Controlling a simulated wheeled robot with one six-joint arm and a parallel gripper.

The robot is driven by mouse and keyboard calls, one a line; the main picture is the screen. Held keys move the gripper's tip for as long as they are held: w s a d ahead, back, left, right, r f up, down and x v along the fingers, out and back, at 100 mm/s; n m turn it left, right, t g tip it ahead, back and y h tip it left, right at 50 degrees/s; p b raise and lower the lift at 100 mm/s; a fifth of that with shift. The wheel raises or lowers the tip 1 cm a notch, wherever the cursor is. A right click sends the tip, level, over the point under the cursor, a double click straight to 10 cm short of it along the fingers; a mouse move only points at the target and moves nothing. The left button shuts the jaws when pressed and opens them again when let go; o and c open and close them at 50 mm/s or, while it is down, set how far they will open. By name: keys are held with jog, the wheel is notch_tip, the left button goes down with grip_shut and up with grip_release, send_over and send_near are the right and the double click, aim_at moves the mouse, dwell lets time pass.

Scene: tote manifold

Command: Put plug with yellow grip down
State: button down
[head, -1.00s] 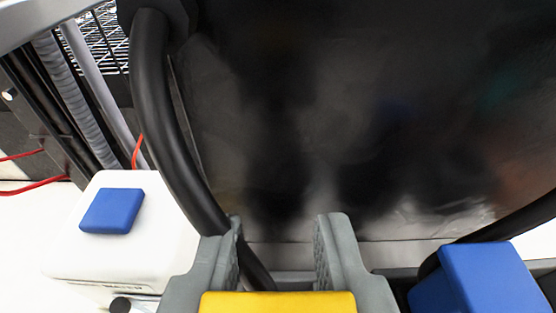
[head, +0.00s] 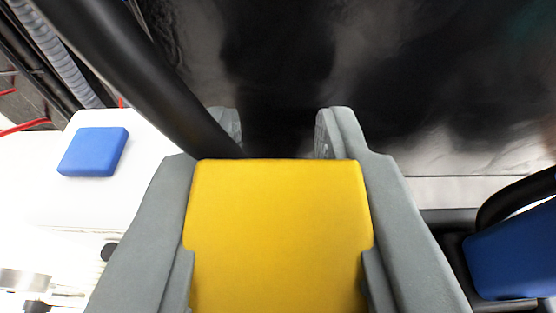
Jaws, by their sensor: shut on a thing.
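The plug with the yellow grip (head: 278,235) fills the lower middle of the head view. My gripper (head: 279,130) has its two grey fingers on either side of the yellow grip and is shut on it. A thick black hose (head: 140,75) runs from the upper left down behind the yellow grip. The plug's underside and front end are hidden behind the yellow grip and the fingers.
A white box with a blue pad (head: 93,152) stands at the left. A blue block (head: 517,250) with a black hose lies at the right edge. A glossy black panel (head: 400,80) fills the back. Red cables (head: 25,127) show at the far left.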

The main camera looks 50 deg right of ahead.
jog(key=c, duration=1.2)
grip_release()
jog(key=shift+a+r, duration=0.1)
jog(key=shift+r, duration=0.1)
jog(key=v, duration=1.2)
